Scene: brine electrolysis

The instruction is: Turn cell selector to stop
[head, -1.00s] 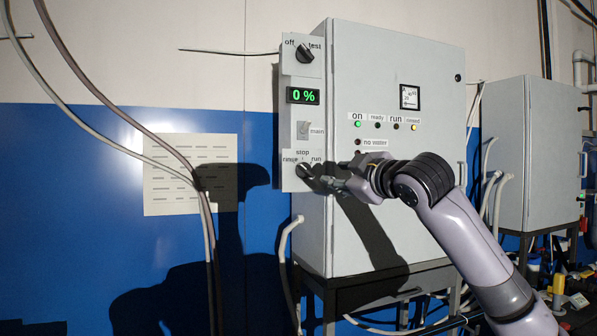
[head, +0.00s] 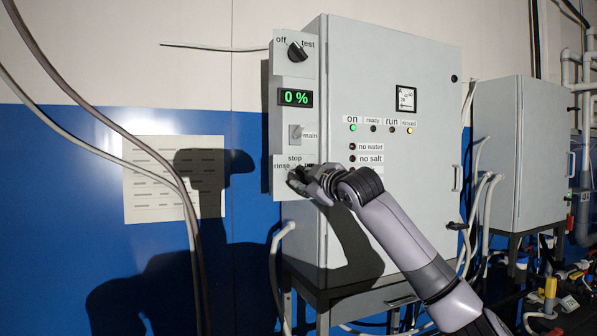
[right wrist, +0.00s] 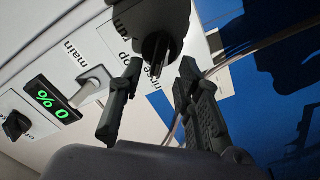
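The cell selector is a dark round knob with a raised grip bar (right wrist: 157,45), low on the narrow side panel of the grey cabinet. Labels "rinse", "stop" and "run" stand around it. In the head view my right gripper (head: 303,181) is at the knob and hides most of it. In the right wrist view the two fingers of my right gripper (right wrist: 160,68) are apart, one on each side of the knob's grip bar, with gaps visible. I cannot tell exactly where the bar points. My left gripper is not in view.
Above the selector are a main switch (head: 296,132), a green "0 %" display (head: 296,98) and an off/test knob (head: 298,52). The cabinet door (head: 390,110) has indicator lamps. Cables (head: 120,130) hang at the left; a second cabinet (head: 530,150) stands right.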

